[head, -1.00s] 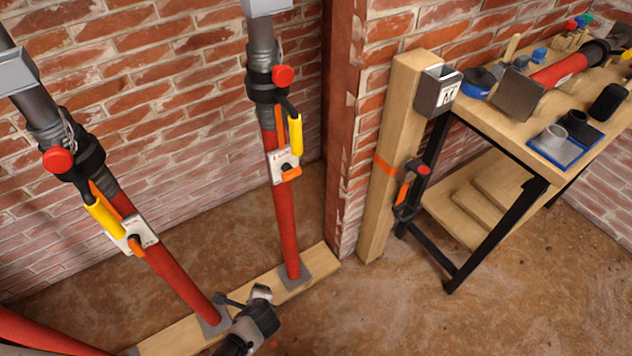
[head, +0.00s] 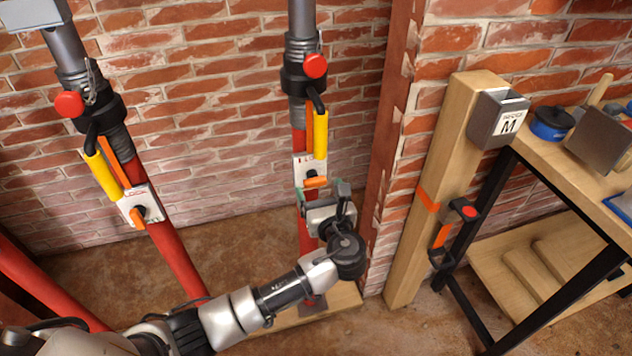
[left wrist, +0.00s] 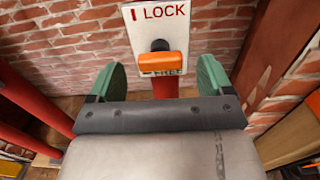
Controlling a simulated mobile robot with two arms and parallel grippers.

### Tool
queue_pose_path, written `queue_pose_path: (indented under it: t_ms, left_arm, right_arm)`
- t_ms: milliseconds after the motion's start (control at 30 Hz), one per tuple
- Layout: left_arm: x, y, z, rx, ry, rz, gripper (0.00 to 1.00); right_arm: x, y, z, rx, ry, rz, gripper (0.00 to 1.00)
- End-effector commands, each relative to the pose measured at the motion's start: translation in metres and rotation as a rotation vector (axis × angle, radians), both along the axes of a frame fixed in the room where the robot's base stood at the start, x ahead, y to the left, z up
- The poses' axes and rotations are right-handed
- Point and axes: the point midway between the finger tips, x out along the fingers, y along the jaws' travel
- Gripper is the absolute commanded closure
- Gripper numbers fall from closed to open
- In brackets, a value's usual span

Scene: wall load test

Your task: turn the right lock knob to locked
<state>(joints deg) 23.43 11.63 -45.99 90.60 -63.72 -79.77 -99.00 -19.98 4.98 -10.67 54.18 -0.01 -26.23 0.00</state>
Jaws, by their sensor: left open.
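The right lock knob (head: 316,182) is orange and sits on a white plate (head: 308,165) on the right red prop (head: 299,140). In the left wrist view the knob (left wrist: 160,62) lies below its dark hub, over the lower edge of the plate (left wrist: 206,20). The word LOCK is at the top of the plate; the knob partly covers the word FREE at the bottom. My left gripper (head: 322,198) is just below and in front of the knob. Its green fingertips (left wrist: 160,82) are spread wide on either side, with nothing between them gripped. My right gripper is out of view.
A left prop (head: 175,255) carries its own orange knob (head: 137,218) and yellow handle (head: 101,175). A yellow handle (head: 320,135) hangs just above the right plate. A wooden post (head: 440,180) with a grey box (head: 497,117) and a workbench (head: 560,160) stand at right.

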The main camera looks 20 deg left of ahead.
Motion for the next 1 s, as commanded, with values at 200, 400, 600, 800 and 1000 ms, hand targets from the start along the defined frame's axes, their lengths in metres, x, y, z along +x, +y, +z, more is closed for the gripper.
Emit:
queue_pose_path:
  t_ms: [200, 400, 600, 800, 1000]
  left_arm:
    - [0.025, 0.018, 0.000, 0.001, -0.001, 0.002, 0.19]
    - [0.032, 0.022, 0.000, -0.001, 0.000, 0.000, 0.19]
    - [0.032, 0.022, 0.000, -0.002, 0.001, 0.001, 0.19]
    - [0.032, 0.022, -0.001, -0.002, 0.001, 0.001, 0.48]
    - [0.032, 0.022, -0.001, -0.003, 0.001, 0.001, 0.68]
  right_arm:
    - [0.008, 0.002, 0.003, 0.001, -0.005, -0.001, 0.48]
    - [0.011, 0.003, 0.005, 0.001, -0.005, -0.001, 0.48]
    - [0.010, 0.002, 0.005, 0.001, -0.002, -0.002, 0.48]
    - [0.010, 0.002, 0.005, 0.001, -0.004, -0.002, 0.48]
    - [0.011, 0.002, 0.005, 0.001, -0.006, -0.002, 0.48]
